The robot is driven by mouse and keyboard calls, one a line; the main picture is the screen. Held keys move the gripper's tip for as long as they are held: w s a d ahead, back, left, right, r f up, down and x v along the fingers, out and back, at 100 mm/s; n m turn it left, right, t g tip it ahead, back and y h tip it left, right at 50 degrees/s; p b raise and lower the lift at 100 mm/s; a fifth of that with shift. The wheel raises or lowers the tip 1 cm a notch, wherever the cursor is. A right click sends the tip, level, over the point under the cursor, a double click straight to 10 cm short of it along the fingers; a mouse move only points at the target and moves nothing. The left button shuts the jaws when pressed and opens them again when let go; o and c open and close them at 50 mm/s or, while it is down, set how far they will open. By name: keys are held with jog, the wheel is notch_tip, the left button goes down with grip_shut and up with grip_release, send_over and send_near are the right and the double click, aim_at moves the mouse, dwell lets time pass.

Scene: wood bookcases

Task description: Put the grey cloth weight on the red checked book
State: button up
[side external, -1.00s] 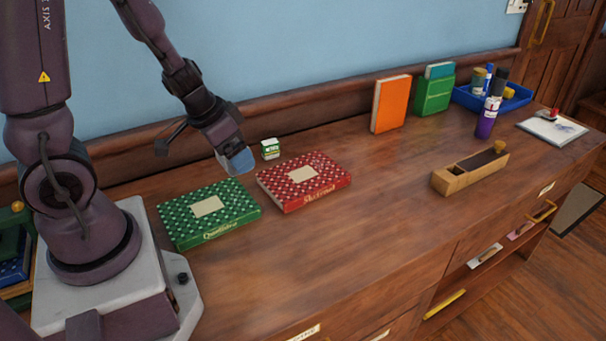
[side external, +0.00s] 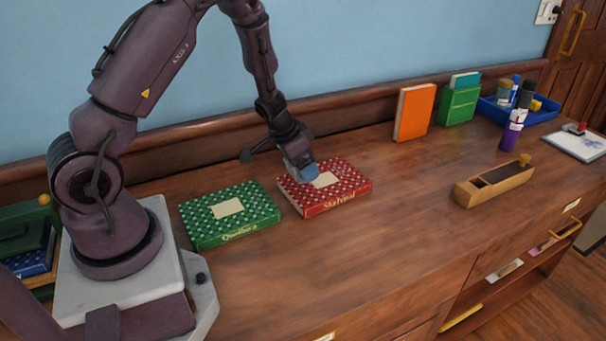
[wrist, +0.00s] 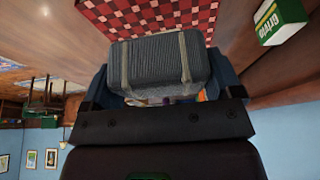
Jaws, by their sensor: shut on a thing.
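My gripper (side external: 302,172) is over the left part of the red checked book (side external: 343,190), which lies flat on the wooden top. In the wrist view the grey cloth weight (wrist: 160,65), a ribbed block with two pale bands, sits between the blue jaws, and my gripper (wrist: 160,88) is shut on it. The red checked book (wrist: 150,16) shows just beyond the weight. In the side view the weight is mostly hidden by the jaws. I cannot tell whether it touches the book's cover.
A green checked book (side external: 230,215) lies left of the red one. A small green and white box (wrist: 280,20) stands close by. An orange book (side external: 413,112), a green book (side external: 459,104), a blue tray (side external: 535,114) and a wooden box (side external: 493,184) stand farther right. The front middle is clear.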

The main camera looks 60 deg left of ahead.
jog(key=shift+w+a+f, duration=0.1)
jog(key=shift+w+f, duration=0.3)
jog(key=shift+f, duration=1.55)
jog(key=o, duration=1.1)
jog(key=shift+f, duration=0.15)
